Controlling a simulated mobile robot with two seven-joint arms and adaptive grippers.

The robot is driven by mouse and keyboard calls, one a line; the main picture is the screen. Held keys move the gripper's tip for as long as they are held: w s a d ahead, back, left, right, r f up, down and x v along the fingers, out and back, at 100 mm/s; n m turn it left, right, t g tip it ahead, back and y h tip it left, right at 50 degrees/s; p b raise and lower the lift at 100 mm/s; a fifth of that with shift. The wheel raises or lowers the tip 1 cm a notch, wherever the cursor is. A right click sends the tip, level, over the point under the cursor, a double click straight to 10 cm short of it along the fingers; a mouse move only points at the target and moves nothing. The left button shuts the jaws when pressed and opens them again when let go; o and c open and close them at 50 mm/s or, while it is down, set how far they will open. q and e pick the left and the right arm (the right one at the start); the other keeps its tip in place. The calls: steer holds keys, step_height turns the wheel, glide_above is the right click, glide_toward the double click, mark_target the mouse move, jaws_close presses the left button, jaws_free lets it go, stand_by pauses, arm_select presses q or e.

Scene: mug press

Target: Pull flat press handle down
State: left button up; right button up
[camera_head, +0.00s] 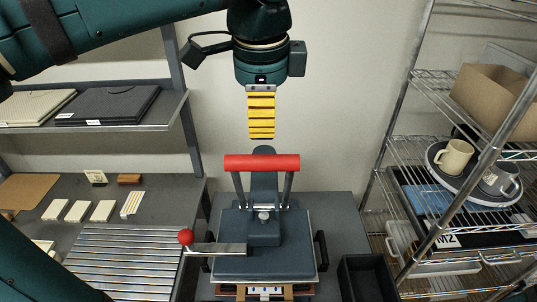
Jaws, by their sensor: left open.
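The flat press (230,262) stands on a grey table in the lower middle of the head view. Its handle is a thick red bar (262,163) held up on two grey side arms above the dark flat plate. My left gripper (261,135) hangs from above, pointing down, with its yellow-and-black striped fingers just above and behind the red bar in the picture. It is empty and appears apart from the bar. The fingers line up edge-on, so the gap between them is hidden. My right gripper is not in view.
A side lever with a red ball (186,237) sticks out left of the press. A black bin (365,280) is at its right. A wire rack (440,150) with mugs (454,157) and a cardboard box stands at right. A slatted metal surface (135,262) lies left.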

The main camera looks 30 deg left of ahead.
mark_target(263, 158)
arm_select(q)
steer(key=f, duration=0.4)
steer(key=w+a+f+b, duration=0.1)
steer(key=f, duration=0.3)
steer(key=w+f, duration=0.1)
steer(key=f, duration=0.3)
steer(key=shift+a+f+b, duration=0.15)
steer(key=shift+f+b, duration=0.1)
steer(key=shift+b, duration=0.05)
jaws_close()
